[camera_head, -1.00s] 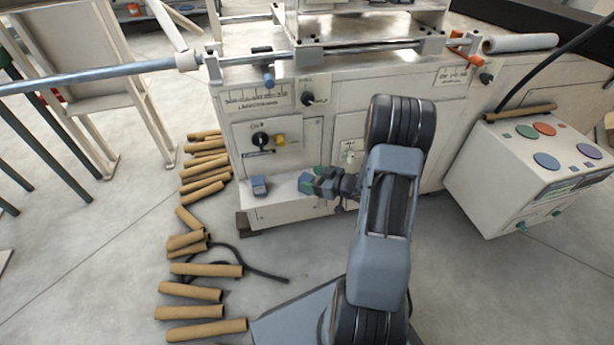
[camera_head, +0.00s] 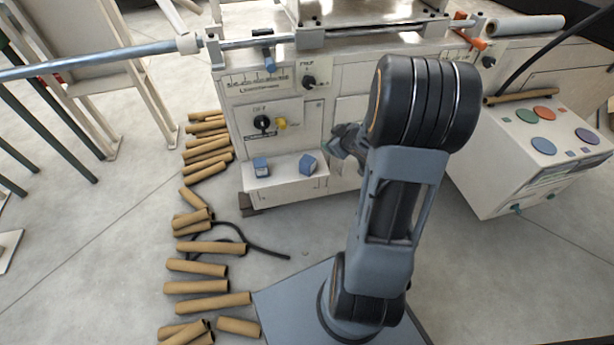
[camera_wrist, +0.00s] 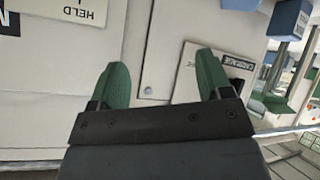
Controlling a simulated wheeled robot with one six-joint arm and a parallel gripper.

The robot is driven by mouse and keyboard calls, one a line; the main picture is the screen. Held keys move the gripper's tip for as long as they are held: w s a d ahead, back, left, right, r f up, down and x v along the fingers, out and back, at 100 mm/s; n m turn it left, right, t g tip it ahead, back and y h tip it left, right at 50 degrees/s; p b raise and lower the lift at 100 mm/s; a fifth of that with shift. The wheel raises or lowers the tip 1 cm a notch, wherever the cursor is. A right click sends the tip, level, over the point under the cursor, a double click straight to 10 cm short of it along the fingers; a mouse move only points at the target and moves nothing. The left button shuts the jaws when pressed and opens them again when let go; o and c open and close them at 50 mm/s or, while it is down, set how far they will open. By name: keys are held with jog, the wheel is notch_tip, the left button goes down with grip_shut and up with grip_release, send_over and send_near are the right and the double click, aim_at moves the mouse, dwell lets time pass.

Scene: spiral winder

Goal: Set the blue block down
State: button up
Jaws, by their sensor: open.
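Two blue blocks rest on the white ledge (camera_head: 285,187) at the machine's front in the head view: a left block (camera_head: 262,167) and a right block (camera_head: 308,165), which sits turned at an angle. They stand apart. My gripper (camera_head: 340,143) is to the right of the right block and clear of it, partly hidden by my arm. In the wrist view my gripper (camera_wrist: 157,75) has its two green fingers wide apart with nothing between them. Blue pieces show at the top right of the wrist view; I cannot tell whether they are the blocks.
The machine's panel with a black knob (camera_head: 262,122) and a yellow knob (camera_head: 281,124) rises behind the ledge. Several cardboard tubes (camera_head: 210,249) and a black cable (camera_head: 262,248) lie on the floor at left. A control box (camera_head: 505,180) stands at right.

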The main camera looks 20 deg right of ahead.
jog(key=s+a+r+m+g, duration=0.2)
jog(key=s+a+r+g, duration=0.2)
jog(key=s+a, duration=0.4)
jog(key=s+a+r+m+g, duration=0.2)
jog(key=s+a+r+g, duration=0.2)
jog(key=s+a, duration=0.4)
jog(key=shift+a+r+m, duration=0.3)
jog(key=shift+a+r, duration=0.35)
jog(key=shift+a, duration=0.3)
jog(key=shift+s+r, duration=0.1)
